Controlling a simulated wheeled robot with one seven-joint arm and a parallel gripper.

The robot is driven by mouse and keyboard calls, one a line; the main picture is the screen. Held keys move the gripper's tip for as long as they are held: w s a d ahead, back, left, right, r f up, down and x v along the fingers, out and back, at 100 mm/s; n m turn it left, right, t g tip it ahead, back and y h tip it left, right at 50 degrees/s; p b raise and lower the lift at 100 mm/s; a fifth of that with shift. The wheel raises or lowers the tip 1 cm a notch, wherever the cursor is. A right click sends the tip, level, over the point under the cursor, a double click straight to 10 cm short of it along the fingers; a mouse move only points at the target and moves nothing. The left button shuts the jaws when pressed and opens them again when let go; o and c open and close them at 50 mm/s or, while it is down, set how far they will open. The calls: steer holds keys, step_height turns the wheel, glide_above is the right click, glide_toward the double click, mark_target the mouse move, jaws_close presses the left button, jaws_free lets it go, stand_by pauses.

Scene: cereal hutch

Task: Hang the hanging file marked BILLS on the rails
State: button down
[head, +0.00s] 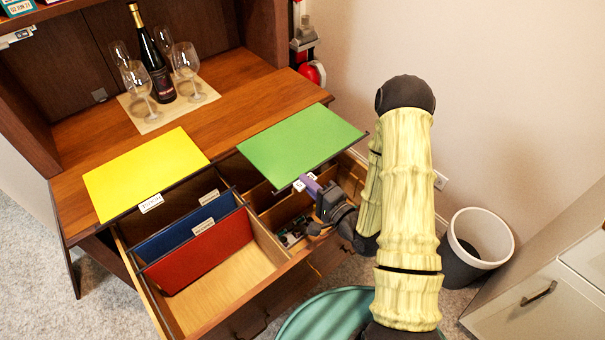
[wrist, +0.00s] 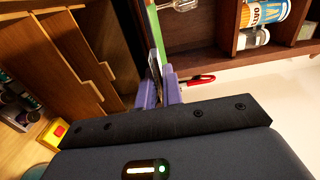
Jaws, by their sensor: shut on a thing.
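My gripper (head: 310,183) is shut on the front edge of a green hanging file (head: 300,143), by its white label tab. The file lies about level over the desk's front edge and the open drawer; I cannot tell whether it touches the desk. In the wrist view the purple fingers (wrist: 156,90) pinch the file, seen edge-on (wrist: 154,35). A blue file (head: 187,228) and a red file (head: 200,255) hang upright in the drawer's left part. A yellow file (head: 145,172) lies flat on the desk's front edge.
The open drawer (head: 292,262) has a free space in front of the red file. Small items (head: 290,234) lie in its right part. A wine bottle (head: 152,55) and several glasses stand on a mat (head: 143,124) behind. A bin (head: 480,240) stands at right.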

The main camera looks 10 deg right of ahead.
steer(key=p+v, duration=0.2)
steer(key=shift+s+d, duration=0.2)
steer(key=shift+s, duration=0.1)
steer(key=shift+w, duration=0.1)
stand_by(0.5)
